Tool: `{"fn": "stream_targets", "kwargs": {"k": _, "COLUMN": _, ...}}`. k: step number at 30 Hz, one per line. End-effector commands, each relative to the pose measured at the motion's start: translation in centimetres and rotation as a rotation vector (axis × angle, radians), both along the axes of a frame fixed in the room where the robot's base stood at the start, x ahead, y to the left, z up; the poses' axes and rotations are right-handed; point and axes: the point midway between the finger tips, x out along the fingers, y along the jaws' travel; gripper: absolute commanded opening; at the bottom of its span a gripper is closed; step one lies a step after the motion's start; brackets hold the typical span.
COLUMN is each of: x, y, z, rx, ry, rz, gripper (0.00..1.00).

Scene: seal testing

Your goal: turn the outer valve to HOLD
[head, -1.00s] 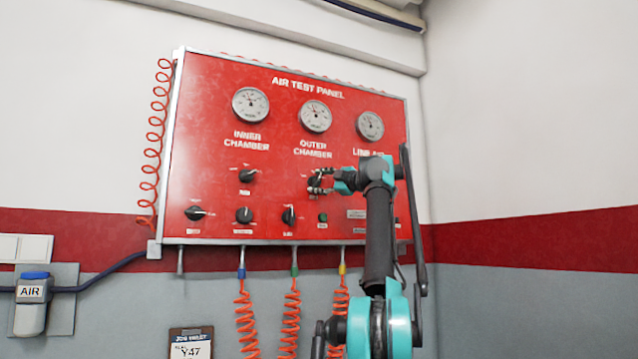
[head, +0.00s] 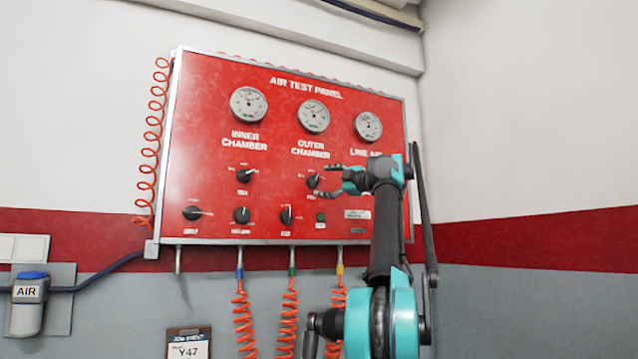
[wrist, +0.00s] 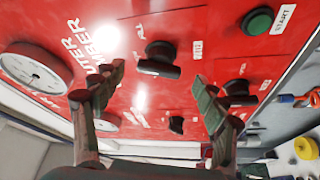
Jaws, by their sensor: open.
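The outer valve is a black knob (head: 313,181) under the OUTER CHAMBER gauge (head: 313,116) on the red panel. Its handle appears tilted to the upper right in the head view; the labels around it are too small to read there. In the wrist view the knob (wrist: 158,58) lies ahead, between the lines of my two fingers. My gripper (head: 325,181) is open, just right of the knob in the head view. In the wrist view my gripper (wrist: 158,76) has its fingers spread wide with nothing between them, apart from the knob.
The inner chamber knob (head: 246,175) is to the left. A lower row holds several knobs, including one (head: 287,215) below the outer valve, and a green button (head: 321,217). Orange coiled hoses (head: 243,322) hang below the panel. Open space lies right of my arm.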

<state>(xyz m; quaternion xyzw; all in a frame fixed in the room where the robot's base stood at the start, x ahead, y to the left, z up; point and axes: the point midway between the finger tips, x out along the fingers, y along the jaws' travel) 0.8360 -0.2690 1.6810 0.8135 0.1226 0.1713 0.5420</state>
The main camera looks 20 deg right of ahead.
Motion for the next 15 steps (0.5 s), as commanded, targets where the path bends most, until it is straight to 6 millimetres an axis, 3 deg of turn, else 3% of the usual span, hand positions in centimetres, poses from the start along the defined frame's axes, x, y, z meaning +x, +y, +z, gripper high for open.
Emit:
{"fn": "stream_targets", "kwargs": {"k": 7, "x": -4.5, "y": -2.0, "z": -0.7, "rx": -0.001, "ry": 0.000, "rz": -0.004, "gripper": 0.72}}
{"fn": "stream_targets", "kwargs": {"k": 15, "x": -6.9, "y": -2.9, "z": -1.1, "rx": -0.001, "ry": 0.000, "rz": -0.001, "gripper": 0.72}}
